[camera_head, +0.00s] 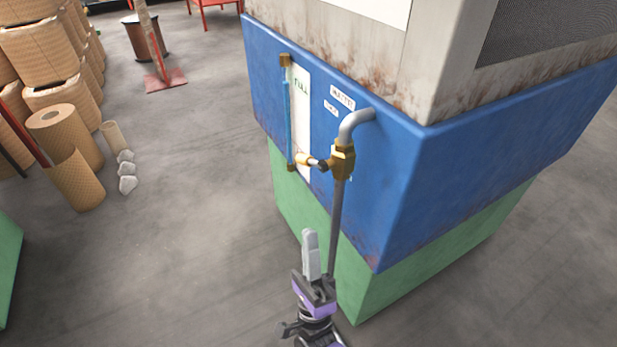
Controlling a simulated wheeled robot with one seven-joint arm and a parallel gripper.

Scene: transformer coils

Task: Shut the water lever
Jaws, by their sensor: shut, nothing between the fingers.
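A brass valve (343,160) sits on a grey pipe at the blue face of a large machine, below a pipe elbow (355,122). A short lever with a pale grip (317,162) sticks out to the left from the valve, roughly level. A label near the elbow seems to read "WATER". My gripper (310,252) is at the lower middle, pointing up, with its grey fingers together and empty. In the picture it is below the lever and left of the vertical pipe, apart from the lever. Its depth to the machine is hard to tell.
The vertical pipe (335,225) runs down from the valve beside my gripper. A sight gauge (289,125) with a white "FULL" plate is left of the valve. The green base (430,270) is below.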

